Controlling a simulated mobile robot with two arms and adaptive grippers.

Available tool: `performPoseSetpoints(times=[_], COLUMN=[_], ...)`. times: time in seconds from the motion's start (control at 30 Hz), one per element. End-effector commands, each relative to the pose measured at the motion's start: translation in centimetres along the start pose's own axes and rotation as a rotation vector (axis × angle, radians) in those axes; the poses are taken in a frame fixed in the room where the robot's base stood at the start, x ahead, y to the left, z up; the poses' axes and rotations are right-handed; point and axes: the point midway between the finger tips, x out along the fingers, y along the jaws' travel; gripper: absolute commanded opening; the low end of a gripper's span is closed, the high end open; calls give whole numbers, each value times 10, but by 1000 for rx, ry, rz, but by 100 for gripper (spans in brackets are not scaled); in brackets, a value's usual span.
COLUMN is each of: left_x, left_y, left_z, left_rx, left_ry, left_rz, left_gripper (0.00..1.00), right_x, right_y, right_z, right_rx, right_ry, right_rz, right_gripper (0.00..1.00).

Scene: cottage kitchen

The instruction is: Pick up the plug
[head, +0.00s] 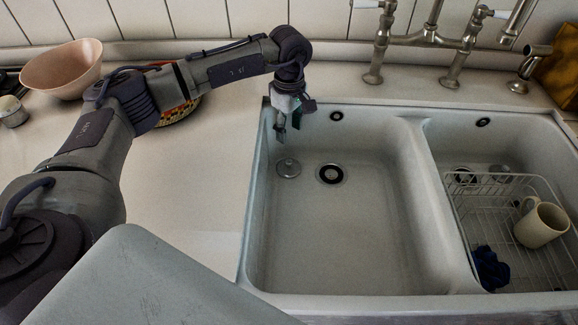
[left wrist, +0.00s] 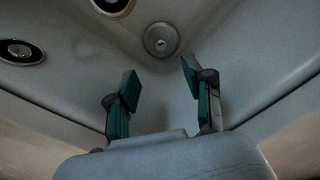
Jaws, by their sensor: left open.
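The plug (head: 288,167) is a small round grey disc with a knob, lying on the floor of the left sink basin, left of the drain (head: 331,174). In the left wrist view the plug (left wrist: 161,40) shows near the top centre, beyond the fingertips and roughly between them in the picture. My left gripper (head: 288,130) points down into the basin's back left corner, above and apart from the plug. Its two green-padded fingers (left wrist: 161,80) are spread, with nothing between them. My right gripper is not in view.
The sink's left wall (head: 254,200) and back wall are close to my left gripper. A divider (head: 418,190) separates the right basin, where a wire rack (head: 488,217) holds a mug (head: 541,223) and a dark blue cloth (head: 490,268). Taps (head: 455,45) stand behind. A pink bowl (head: 62,68) is on the left counter.

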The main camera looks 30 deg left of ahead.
Motion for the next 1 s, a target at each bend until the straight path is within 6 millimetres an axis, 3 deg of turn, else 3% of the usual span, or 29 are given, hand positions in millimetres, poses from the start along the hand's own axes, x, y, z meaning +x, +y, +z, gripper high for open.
performPoseSetpoints(times=[0.3, 0.53, 0.8, 1.0], left_x=[57, 74, 114, 122], left_y=[-1, -1, -1, 0], left_z=[0, 0, 1, 0], left_rx=[1, 1, 1, 1], left_ry=[-1, 0, 0, 0], left_rz=[-3, -2, -2, 0], left_gripper=[52, 52, 52, 52], right_x=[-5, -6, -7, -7], right_y=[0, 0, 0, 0], right_z=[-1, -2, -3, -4], right_rx=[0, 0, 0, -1], right_ry=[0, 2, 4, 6], right_rz=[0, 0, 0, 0], right_gripper=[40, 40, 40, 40])
